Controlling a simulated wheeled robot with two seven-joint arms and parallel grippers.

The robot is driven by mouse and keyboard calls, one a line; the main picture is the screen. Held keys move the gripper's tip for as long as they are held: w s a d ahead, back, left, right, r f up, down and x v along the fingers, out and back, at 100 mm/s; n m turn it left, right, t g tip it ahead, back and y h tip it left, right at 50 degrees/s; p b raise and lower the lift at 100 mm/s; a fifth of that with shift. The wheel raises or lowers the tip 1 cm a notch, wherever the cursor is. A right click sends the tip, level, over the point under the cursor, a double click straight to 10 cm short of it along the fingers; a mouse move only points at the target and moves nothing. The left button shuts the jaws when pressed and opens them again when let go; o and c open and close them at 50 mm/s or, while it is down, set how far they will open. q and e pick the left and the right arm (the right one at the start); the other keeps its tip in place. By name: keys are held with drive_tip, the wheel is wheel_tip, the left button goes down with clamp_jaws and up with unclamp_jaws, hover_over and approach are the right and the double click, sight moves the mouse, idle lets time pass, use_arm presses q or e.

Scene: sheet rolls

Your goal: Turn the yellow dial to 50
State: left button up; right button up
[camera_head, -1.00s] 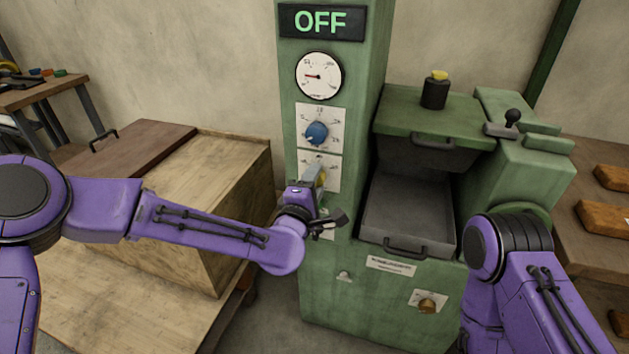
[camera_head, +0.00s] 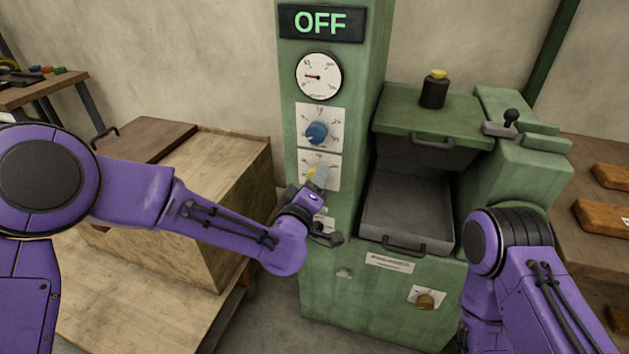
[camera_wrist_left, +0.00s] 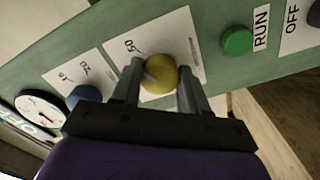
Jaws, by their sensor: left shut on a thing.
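The yellow dial (camera_wrist_left: 160,76) sits on a white scale plate (camera_wrist_left: 177,35) on the front of the green machine. In the left wrist view it lies between the two fingers of my left gripper (camera_wrist_left: 160,88), which is shut on it. The plate's numbers are mostly hidden or too blurred to read, so the dial's setting cannot be told. In the head view the left gripper (camera_head: 318,180) covers much of the yellow dial (camera_head: 311,172). The right arm (camera_head: 510,270) shows at the lower right, but its gripper is out of view.
The blue dial (camera_head: 316,132) is just above the yellow one, under a round gauge (camera_head: 318,76) and a display (camera_head: 321,22) reading OFF. A green RUN button (camera_wrist_left: 237,41) is beside the yellow dial's plate. A wooden crate (camera_head: 190,210) stands left.

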idle(0.5)
use_arm(q)
drive_tip(key=o, duration=1.1)
drive_tip(key=shift+c, duration=0.2)
drive_tip(key=b+v, duration=0.1)
drive_tip(key=v, duration=0.9)
drive_tip(key=shift+s, duration=0.3)
